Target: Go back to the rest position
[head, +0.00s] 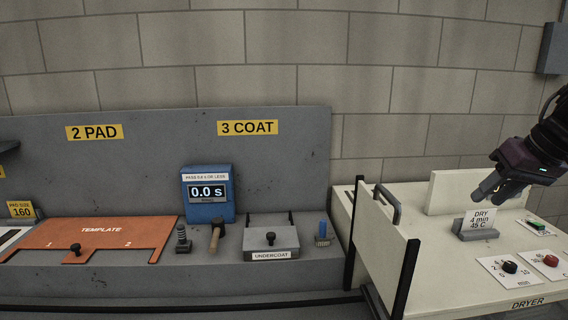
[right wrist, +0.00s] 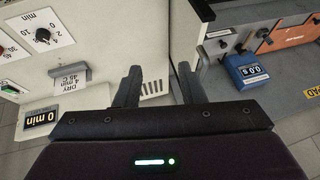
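My right gripper (head: 490,192) hangs in the air above the back part of the cream dryer (head: 440,278), near the small DRY 4 min 45 C card (head: 478,220). In the right wrist view its two fingers (right wrist: 158,72) stand apart with nothing between them, so it is open and empty. My left gripper is not seen in the head view.
The grey bench holds an orange template (head: 100,232), a blue timer reading 0.0 s (head: 208,212), a brush or mallet (head: 217,233), an undercoat box (head: 270,243) and a blue-handled brush (head: 322,232). The dryer has a raised handle (head: 388,204) and knobs (head: 510,267).

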